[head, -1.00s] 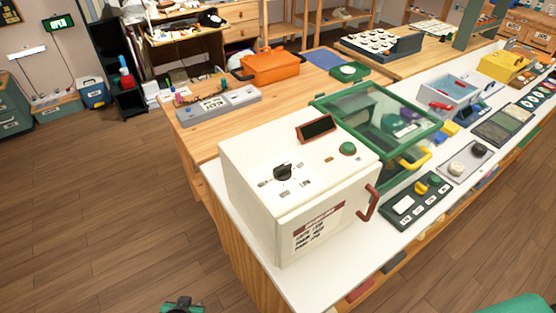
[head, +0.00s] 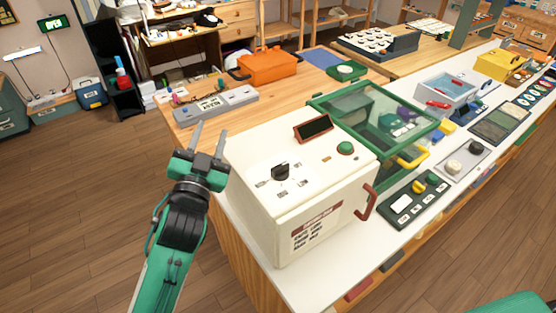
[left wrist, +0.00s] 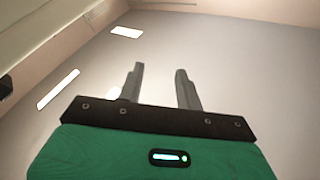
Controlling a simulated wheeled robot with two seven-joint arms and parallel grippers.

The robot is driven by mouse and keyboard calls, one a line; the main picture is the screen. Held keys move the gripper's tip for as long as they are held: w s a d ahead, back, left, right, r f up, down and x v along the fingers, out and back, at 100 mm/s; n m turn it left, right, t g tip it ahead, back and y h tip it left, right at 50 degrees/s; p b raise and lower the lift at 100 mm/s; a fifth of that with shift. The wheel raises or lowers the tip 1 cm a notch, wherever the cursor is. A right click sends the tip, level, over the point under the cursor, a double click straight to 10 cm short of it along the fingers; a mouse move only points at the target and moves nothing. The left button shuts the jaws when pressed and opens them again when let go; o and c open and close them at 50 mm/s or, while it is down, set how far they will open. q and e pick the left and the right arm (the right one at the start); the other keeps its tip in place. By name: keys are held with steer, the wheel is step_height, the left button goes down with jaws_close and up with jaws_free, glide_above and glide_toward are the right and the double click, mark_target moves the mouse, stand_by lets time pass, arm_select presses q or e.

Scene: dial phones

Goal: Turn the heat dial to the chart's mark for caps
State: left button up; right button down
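The heat dial (head: 281,171) is a black knob on top of the white box-shaped machine (head: 250,210). Several small printed marks surround the dial, too small to read. The chart (head: 316,229) is a label with a dark red header on the machine's front; its rows are too small to read. My left gripper (head: 210,140) is left of the machine, pointing up, apart from the dial. Its two fingers are spread and empty. The left wrist view shows the open fingers (left wrist: 160,88) against a plain wall or ceiling. My right gripper is not visible.
The machine has a green button (head: 345,148), a dark tilted display (head: 313,128) and a red handle (head: 366,201). A green-framed glass case (head: 330,98) stands right behind it. A black control panel (head: 412,203) lies to its right. Open floor is at left.

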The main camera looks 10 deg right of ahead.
arm_select(q)
steer(key=s+d+r+m+g+h, duration=0.3)
steer(key=d+r+m+g+h, duration=0.1)
steer(key=d+r+m+h, duration=0.4)
steer(key=s+d+r+m+g+h, duration=0.3)
steer(key=d+r+m+g+h, duration=0.2)
steer(key=r+m+h, duration=0.3)
steer(key=s+d+m+g+y, duration=0.3)
steer(key=s+d+m+g, duration=0.3)
steer(key=m+g, duration=0.45)
steer(key=s+d+m+g+y, duration=0.3)
steer(key=s+d+m+g, duration=0.2)
steer(key=m+g, duration=0.5)
steer(key=m+t+y, duration=0.4)
steer(key=t+y, duration=0.6)
steer(key=y, duration=0.8)
glide_above(278, 167)
step_height(278, 167, down, 6)
steer(key=shift+n, duration=0.25)
step_height(278, 167, down, 14)
steer(key=p, duration=0.3)
steer(key=shift+p, duration=0.3)
jaws_close()
